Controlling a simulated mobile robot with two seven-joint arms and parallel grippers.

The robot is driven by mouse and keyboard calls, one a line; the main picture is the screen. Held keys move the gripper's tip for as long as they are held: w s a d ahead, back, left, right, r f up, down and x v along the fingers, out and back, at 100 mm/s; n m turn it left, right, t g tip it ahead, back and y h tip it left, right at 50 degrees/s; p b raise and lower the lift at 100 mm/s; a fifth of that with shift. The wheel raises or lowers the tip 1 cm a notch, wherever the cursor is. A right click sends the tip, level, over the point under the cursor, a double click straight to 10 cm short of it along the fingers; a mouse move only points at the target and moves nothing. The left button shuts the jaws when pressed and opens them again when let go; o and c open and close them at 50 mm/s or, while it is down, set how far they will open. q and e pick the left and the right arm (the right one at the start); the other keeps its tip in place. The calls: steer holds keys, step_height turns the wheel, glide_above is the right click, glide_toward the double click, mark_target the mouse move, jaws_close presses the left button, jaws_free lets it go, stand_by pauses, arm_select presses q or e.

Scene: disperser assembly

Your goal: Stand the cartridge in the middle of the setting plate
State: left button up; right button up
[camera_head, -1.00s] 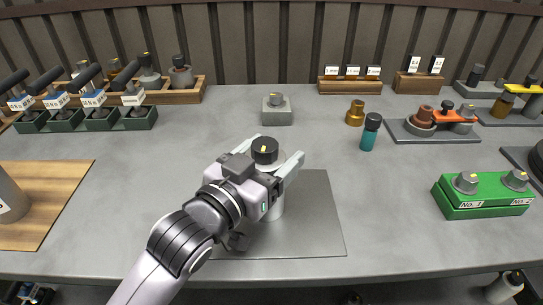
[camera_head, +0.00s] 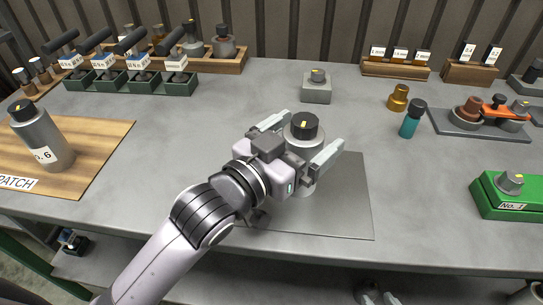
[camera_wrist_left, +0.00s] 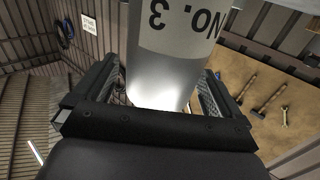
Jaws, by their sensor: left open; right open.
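The cartridge (camera_head: 304,132) is a grey cylinder with a black cap and a small yellow mark. It stands upright on the dark grey setting plate (camera_head: 345,205); its foot is partly hidden by my gripper. In the left wrist view the cartridge (camera_wrist_left: 178,60) shows a white label reading "NO. 3". My left gripper (camera_head: 296,140) is open, with one finger on each side of the cartridge and a gap visible beside it. My right gripper is not in view.
Another grey cartridge (camera_head: 41,137), labelled 6, stands on the wooden patch board (camera_head: 100,150) at left. A grey block (camera_head: 316,90), a brass part (camera_head: 398,97) and a teal bottle (camera_head: 412,120) stand behind. A green fixture (camera_head: 500,200) is at right.

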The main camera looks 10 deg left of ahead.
arm_select(q)
steer(key=v, duration=1)
steer(key=shift+s, duration=0.15)
steer(key=shift+a, duration=0.1)
